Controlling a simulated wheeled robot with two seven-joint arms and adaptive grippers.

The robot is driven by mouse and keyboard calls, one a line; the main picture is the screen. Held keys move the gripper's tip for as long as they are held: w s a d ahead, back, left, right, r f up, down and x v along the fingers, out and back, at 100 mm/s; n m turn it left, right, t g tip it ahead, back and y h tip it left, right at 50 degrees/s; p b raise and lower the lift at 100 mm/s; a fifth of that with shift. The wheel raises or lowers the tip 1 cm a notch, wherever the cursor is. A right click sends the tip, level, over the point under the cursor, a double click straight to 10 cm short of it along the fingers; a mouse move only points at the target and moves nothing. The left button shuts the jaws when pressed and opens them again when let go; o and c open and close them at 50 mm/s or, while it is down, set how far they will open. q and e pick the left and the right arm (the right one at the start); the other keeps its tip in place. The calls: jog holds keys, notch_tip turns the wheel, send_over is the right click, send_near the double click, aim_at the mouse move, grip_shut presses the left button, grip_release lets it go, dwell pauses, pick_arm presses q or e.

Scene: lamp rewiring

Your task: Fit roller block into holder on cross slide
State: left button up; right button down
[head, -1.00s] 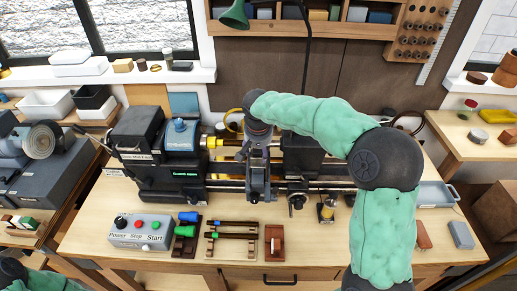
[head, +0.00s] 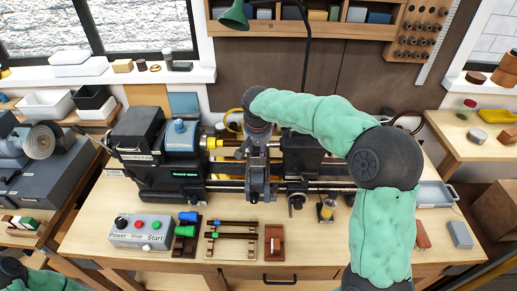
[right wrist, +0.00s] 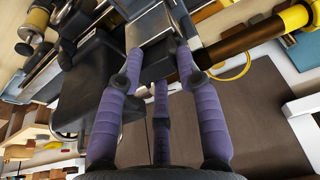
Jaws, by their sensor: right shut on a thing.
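My right gripper (head: 258,188) reaches down over the middle of the lathe, around the cross slide. In the right wrist view its purple fingers (right wrist: 155,68) are shut on a dark block with a grey face, which I take as the roller block (right wrist: 157,62). The fingers and arm hide most of the cross slide and its holder in the head view, so I cannot tell whether the block touches or sits in the holder. My left gripper is out of view.
The lathe headstock (head: 150,140) stands left of the gripper. A control box with buttons (head: 140,232), wooden racks with tools (head: 232,240) and a reddish-brown block (head: 274,242) lie along the bench front. A blue tray (head: 436,194) is at right. A lamp (head: 234,16) hangs above.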

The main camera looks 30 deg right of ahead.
aim_at(258, 149)
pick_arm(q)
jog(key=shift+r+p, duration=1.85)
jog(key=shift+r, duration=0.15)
pick_arm(e)
jog(key=shift+s+r, duration=0.15)
jog(key=shift+r, duration=2.8)
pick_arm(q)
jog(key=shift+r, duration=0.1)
